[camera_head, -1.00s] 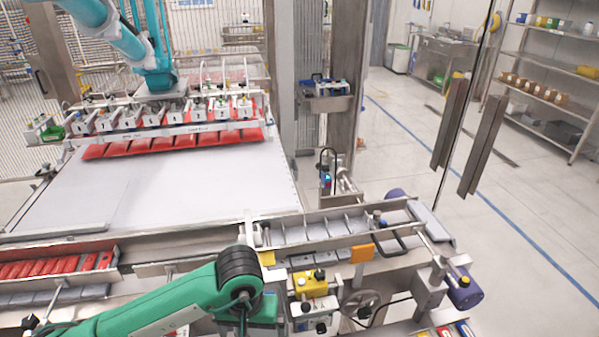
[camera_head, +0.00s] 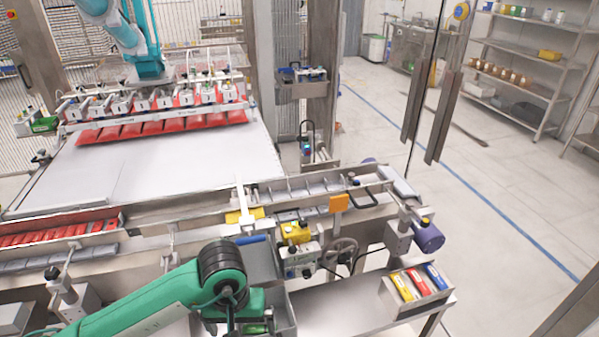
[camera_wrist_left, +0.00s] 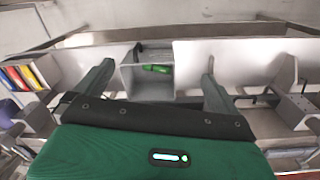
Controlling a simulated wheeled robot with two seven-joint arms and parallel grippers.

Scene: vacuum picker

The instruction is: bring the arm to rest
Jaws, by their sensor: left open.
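My left arm (camera_head: 165,300) is green with a black joint and reaches in from the lower left in the head view. Its gripper's fingers cannot be made out clearly there. In the left wrist view the left gripper (camera_wrist_left: 156,70) has its two dark fingers spread wide apart, with nothing held between them. A grey open bin (camera_wrist_left: 147,88) with a green object (camera_wrist_left: 157,68) in it shows beyond and between the fingers; the fingers look clear of it. My right gripper is not in view.
A steel bench (camera_head: 345,308) carries a tray (camera_head: 437,301) of yellow, red and blue packs. Behind the arm runs a conveyor (camera_head: 330,202) with a yellow unit (camera_head: 295,232), a handwheel (camera_head: 340,252) and a purple motor (camera_head: 428,236). Open floor (camera_head: 500,200) lies at the right.

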